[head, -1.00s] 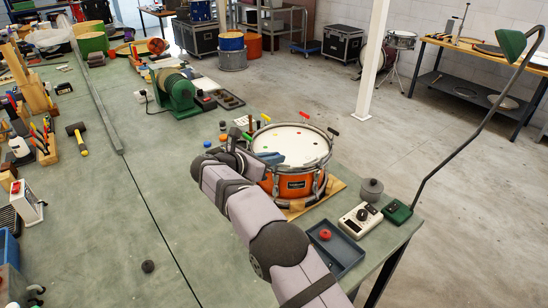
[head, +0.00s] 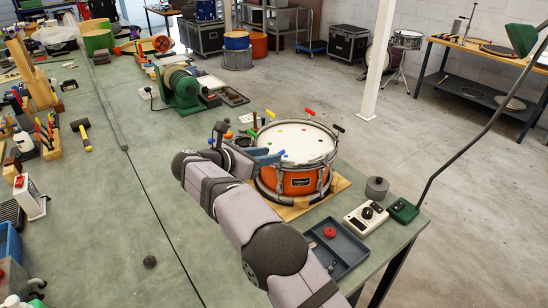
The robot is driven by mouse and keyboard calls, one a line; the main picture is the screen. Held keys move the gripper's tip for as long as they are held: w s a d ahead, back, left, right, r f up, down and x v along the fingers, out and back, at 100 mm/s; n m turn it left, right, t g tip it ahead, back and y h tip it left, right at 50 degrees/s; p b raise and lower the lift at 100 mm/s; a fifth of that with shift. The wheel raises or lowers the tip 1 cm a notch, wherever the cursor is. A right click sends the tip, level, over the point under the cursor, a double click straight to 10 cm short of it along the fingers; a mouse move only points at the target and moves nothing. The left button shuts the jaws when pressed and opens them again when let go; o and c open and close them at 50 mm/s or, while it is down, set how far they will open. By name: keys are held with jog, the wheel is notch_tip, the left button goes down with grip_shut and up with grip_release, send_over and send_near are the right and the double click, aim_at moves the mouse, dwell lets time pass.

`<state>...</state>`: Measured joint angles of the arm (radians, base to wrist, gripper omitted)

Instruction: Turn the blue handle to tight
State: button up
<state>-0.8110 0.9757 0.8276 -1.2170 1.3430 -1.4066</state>
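The orange snare drum (head: 296,182) with a white head stands on a wooden board on the green bench. Small coloured handles stand around its rim. A blue piece (head: 268,157) lies at the drum's near left rim, beside my gripper (head: 252,155); it looks like the blue handle, but I cannot tell its turn. My gripper is at the drum's left side, at rim height. My own arm and wrist hide much of it, so I cannot see whether its fingers are apart or touch the handle.
A dark tray (head: 337,249) with a red round piece, a white box with a dial (head: 366,215), a grey cylinder (head: 376,188) and a green lamp base (head: 403,210) stand right of the drum. A green machine (head: 181,87) stands behind.

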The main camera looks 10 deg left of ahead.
jog(key=shift+v, duration=0.8)
